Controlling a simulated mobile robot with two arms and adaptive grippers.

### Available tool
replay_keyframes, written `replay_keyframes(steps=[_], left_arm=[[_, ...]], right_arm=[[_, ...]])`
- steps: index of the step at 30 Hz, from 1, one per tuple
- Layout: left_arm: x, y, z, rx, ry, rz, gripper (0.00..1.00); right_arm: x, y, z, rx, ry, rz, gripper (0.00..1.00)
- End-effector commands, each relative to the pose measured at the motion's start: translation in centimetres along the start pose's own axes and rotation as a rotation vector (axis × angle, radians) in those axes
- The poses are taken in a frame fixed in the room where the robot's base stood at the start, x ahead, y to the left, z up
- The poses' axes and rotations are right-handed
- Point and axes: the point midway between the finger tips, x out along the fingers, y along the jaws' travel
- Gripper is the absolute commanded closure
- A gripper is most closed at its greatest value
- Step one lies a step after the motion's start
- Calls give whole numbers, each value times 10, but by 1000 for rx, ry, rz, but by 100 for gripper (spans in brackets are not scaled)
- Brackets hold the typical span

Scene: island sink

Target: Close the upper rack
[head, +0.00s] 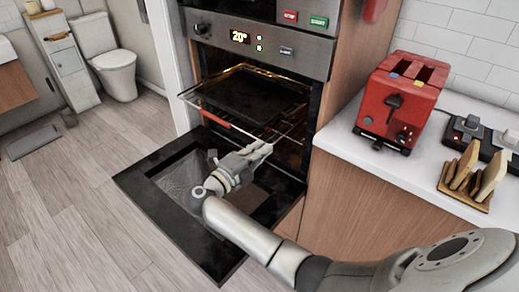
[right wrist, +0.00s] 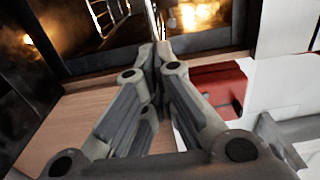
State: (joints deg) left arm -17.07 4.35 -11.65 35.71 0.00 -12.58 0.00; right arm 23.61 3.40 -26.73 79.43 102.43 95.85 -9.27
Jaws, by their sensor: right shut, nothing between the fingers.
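The upper rack (head: 290,122) is a wire rack that sticks out of the lit oven (head: 262,50), with a dark tray (head: 243,92) at its level. The oven door (head: 150,180) is folded down flat. My right gripper (head: 268,149) is shut and empty, just in front of the rack's front right part, above the open door. I cannot tell whether it touches the rack. In the right wrist view the fingers (right wrist: 153,50) are together, pointing at the oven opening, with rack wires (right wrist: 97,18) beyond them. My left gripper is not in view.
A red toaster (head: 402,95) stands on the white counter (head: 345,140) right of the oven, beside a toast holder (head: 466,200). A toilet (head: 108,60) and a narrow cabinet (head: 66,62) are at the back left. The floor (head: 60,220) left of the door is clear.

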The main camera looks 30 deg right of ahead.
Motion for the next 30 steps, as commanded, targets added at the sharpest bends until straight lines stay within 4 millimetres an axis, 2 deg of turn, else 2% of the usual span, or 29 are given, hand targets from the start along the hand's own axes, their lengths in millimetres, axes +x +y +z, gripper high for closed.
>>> replay_keyframes(steps=[11, 16, 20, 30], left_arm=[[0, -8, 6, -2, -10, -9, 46], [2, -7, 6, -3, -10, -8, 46], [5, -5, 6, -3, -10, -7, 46], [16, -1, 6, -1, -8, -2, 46]], right_arm=[[2, 0, 0, 0, 0, 0, 100], [16, 1, 0, 0, 1, 1, 100], [38, 2, -1, -1, 3, 1, 100], [123, 2, -1, 1, 4, 2, 100]])
